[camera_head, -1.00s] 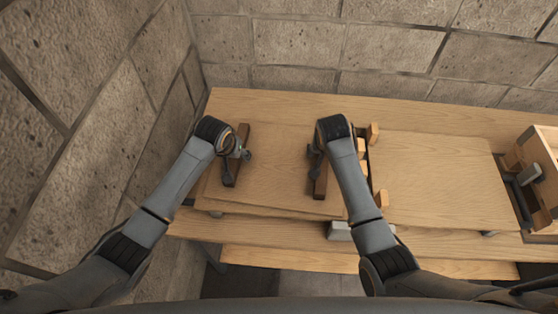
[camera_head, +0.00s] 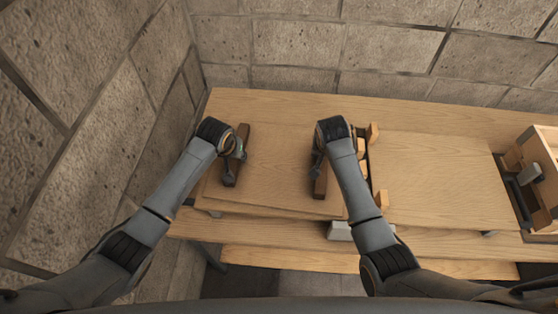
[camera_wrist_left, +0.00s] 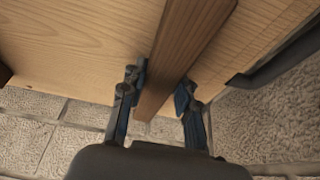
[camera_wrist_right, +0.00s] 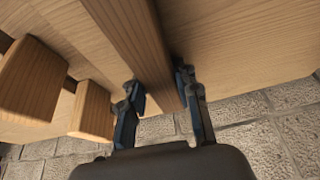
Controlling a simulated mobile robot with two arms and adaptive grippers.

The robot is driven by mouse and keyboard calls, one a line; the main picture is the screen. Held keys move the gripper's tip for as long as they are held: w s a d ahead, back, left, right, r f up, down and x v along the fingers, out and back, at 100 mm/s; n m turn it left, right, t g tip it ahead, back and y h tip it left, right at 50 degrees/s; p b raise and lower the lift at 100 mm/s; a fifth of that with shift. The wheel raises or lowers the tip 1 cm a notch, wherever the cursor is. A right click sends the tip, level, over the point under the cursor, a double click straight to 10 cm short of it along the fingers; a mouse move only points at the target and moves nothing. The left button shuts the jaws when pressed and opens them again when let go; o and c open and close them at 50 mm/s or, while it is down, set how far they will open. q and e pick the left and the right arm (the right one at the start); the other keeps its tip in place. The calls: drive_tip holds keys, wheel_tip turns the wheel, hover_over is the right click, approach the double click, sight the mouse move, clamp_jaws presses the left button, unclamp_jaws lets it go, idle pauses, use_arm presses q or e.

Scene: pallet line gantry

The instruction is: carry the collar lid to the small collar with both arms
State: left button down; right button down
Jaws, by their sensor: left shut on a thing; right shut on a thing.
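The collar lid (camera_head: 276,160) is a flat light-wood panel with two dark wooden battens, lying level at the left part of the bench. My left gripper (camera_head: 238,151) is shut on the left batten (camera_head: 232,175), which also shows between its fingers in the left wrist view (camera_wrist_left: 182,50). My right gripper (camera_head: 319,152) is shut on the right batten (camera_head: 320,185), seen between its fingers in the right wrist view (camera_wrist_right: 137,45). My right forearm hides part of the lid's right edge. I cannot tell for certain which thing is the small collar.
Light wooden blocks (camera_head: 374,133) stand just right of the lid; they show large in the right wrist view (camera_wrist_right: 92,110). A bare wooden panel (camera_head: 440,180) lies right of them. An open wooden box (camera_head: 546,150) stands at the far right. Stone walls (camera_head: 300,45) close the back and left.

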use_arm(q)
drive_tip(key=shift+r, duration=0.1)
use_arm(e)
drive_tip(key=shift+r, duration=0.15)
